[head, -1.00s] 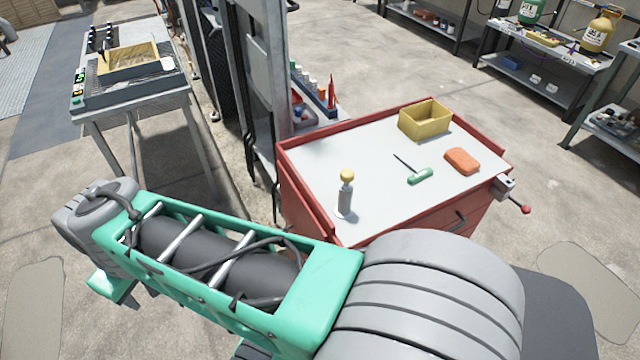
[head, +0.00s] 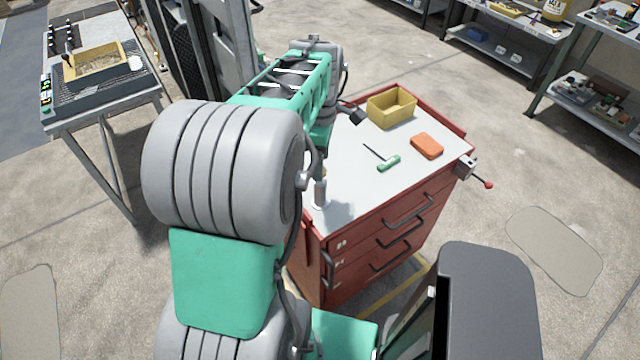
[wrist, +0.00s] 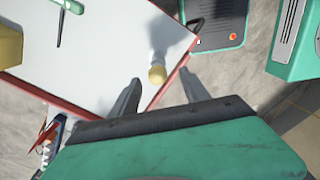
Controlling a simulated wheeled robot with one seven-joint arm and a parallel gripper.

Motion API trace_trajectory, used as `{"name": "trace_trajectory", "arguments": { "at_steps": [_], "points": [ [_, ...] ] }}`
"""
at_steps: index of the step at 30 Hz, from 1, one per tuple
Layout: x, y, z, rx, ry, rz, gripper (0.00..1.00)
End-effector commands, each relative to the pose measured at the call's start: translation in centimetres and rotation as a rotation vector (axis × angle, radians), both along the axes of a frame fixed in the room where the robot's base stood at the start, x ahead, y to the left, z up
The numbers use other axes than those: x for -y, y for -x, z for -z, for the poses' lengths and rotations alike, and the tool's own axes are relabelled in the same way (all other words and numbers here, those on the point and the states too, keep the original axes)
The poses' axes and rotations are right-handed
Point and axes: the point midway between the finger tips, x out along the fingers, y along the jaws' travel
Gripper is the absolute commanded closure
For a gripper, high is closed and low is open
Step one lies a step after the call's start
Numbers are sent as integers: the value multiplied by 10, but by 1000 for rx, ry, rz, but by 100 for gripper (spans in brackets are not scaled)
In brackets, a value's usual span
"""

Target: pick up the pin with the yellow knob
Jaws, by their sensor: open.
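The pin with the yellow knob stands on the white top of the red tool cabinet, near its front left corner. In the head view its grey body (head: 320,193) shows beside my arm, and the knob is mostly hidden. In the wrist view the yellow knob (wrist: 157,74) faces the camera, with the pale body behind it. My gripper (wrist: 160,80) is open and empty. Its two fingers show on either side of the knob in the picture; I cannot tell how far above it they are. I cannot make out the fingers in the head view.
A metal table (head: 100,110) stands at the left.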

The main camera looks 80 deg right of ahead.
Motion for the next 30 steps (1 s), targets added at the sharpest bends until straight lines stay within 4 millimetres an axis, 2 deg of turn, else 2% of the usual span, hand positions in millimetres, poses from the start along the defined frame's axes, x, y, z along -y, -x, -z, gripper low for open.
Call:
{"name": "trace_trajectory", "arguments": {
  "at_steps": [6, 14, 30],
  "points": [
    [3, -2, 35, -1, -3, 0, 46],
    [4, -2, 40, -1, 1, 0, 46],
    [4, -2, 39, -1, 0, 0, 91]
  ]
}}
